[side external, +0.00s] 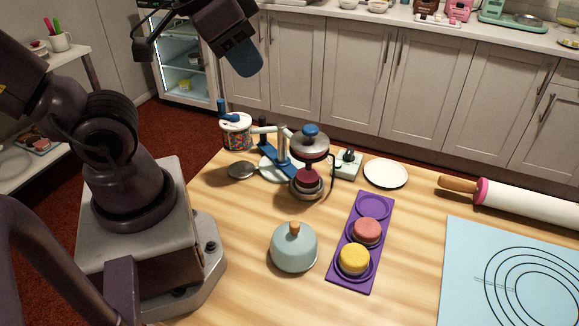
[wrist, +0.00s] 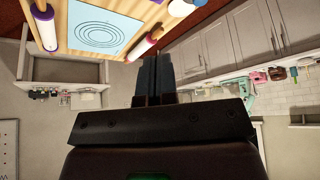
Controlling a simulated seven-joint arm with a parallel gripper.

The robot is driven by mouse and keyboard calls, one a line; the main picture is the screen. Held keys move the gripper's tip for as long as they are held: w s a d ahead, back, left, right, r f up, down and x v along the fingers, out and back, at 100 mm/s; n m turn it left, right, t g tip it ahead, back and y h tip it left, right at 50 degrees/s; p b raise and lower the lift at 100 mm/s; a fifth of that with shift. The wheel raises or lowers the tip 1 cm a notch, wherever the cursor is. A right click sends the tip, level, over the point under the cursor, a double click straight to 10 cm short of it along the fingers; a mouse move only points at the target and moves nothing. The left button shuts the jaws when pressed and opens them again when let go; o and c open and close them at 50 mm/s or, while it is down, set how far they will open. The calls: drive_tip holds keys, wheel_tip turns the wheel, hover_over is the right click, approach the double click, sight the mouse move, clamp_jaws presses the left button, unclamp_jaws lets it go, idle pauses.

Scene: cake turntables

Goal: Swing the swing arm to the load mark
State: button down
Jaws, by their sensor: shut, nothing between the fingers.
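A small device stands at the back left of the wooden table in the side view. Its swing arm (side external: 279,160) looks like the blue bar with a white link above it. A silver dome with a blue knob (side external: 310,142) hangs over a dark red cake layer (side external: 308,179) on a round metal stand (side external: 307,191). I cannot make out the load mark. My gripper (side external: 243,66) is high above and behind the device, apart from everything. Its blue fingers are together and empty, and they show in the wrist view (wrist: 154,76).
A sprinkle tub (side external: 236,136) stands left of the device, a white plate (side external: 386,173) right of it. A pale blue dome (side external: 294,250) and a purple tray (side external: 346,279) with two cakes stand in front. A rolling pin (side external: 530,202) and blue mat (side external: 462,235) lie at right.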

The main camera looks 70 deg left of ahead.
drive_tip(key=c, duration=1.4)
unclamp_jaws()
drive_tip(key=shift+a, duration=0.15)
drive_tip(key=o, duration=0.4)
drive_tip(key=shift+w+a+f+n+g, duration=0.3)
drive_tip(key=shift+a+f+n+g, duration=0.1)
drive_tip(key=shift+a+f, duration=0.2)
drive_tip(key=shift+w+a+f+n+g, duration=0.3)
drive_tip(key=shift+a+f+g, duration=0.1)
drive_tip(key=shift+a+f, duration=0.2)
drive_tip(key=shift+c, duration=0.2)
drive_tip(key=n+g, duration=0.4)
drive_tip(key=n, duration=0.9)
hover_over(262, 117)
wheel_tip(262, 117, down, 15)
drive_tip(key=shift+a+f, duration=0.1)
drive_tip(key=shift+f, duration=0.1)
wheel_tip(262, 117, down, 8)
drive_tip(key=shift+f, duration=0.55)
drive_tip(key=shift+c, duration=0.4)
drive_tip(key=shift+r, duration=0.1)
drive_tip(key=c, duration=0.6)
drive_tip(key=shift+c, duration=0.2)
